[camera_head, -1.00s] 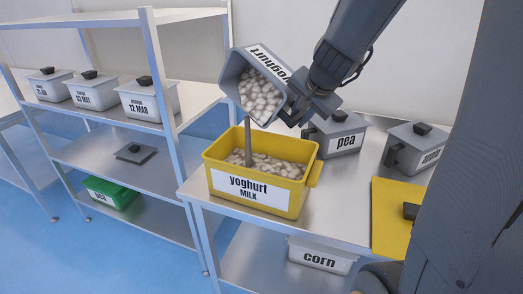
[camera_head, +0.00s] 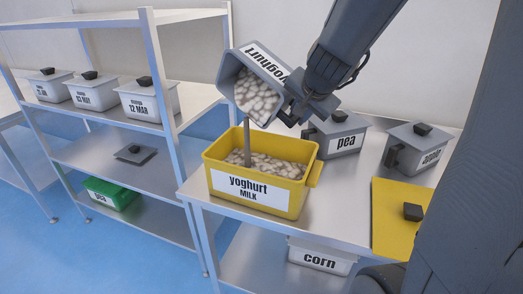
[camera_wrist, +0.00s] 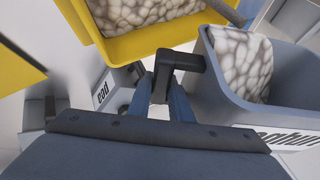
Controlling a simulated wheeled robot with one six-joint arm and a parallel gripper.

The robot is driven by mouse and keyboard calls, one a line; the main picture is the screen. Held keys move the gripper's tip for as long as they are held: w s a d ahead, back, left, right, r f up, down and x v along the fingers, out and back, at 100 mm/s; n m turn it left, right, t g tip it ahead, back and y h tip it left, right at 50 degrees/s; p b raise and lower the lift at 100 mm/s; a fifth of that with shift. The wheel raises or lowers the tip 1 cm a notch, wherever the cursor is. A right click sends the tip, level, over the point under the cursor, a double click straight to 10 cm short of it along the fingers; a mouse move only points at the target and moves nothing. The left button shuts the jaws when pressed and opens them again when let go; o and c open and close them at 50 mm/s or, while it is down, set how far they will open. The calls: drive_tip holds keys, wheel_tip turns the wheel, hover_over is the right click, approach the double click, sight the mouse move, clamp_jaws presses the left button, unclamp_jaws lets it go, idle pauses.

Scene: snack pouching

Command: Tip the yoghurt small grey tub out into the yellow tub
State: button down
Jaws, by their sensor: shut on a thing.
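The small grey yoghurt tub (camera_head: 247,77) is tilted on its side above the yellow tub, with its open mouth facing me and pale lumpy contents inside. The yellow tub (camera_head: 293,199), labelled yoghurt and milk, stands upright on the table and holds similar pale contents. A grey scoop-like handle or stick (camera_head: 247,143) rises from the yellow tub. My gripper (camera_head: 293,105) is shut on the grey tub's handle. In the wrist view, the fingers (camera_wrist: 163,92) clasp the dark handle, the grey tub (camera_wrist: 262,110) is at right and the yellow tub (camera_wrist: 150,42) is above.
A grey pea tub (camera_head: 340,132) and a grey apple tub (camera_head: 416,147) stand behind on the table. A yellow lid (camera_head: 388,225) lies at right. A corn tub (camera_head: 322,257) is on the lower shelf. A rack with lidded tubs (camera_head: 150,100) stands at left.

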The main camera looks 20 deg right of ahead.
drive_tip(key=shift+s+a+r+n+t+h, duration=0.3)
drive_tip(key=shift+a+r+t+h, duration=0.1)
drive_tip(key=shift+r+t+h, duration=0.25)
idle(0.9)
drive_tip(key=shift+s+a+r+n+t+h, duration=0.4)
drive_tip(key=shift+a+t+h, duration=0.1)
drive_tip(key=shift+t+h, duration=0.3)
idle(1.2)
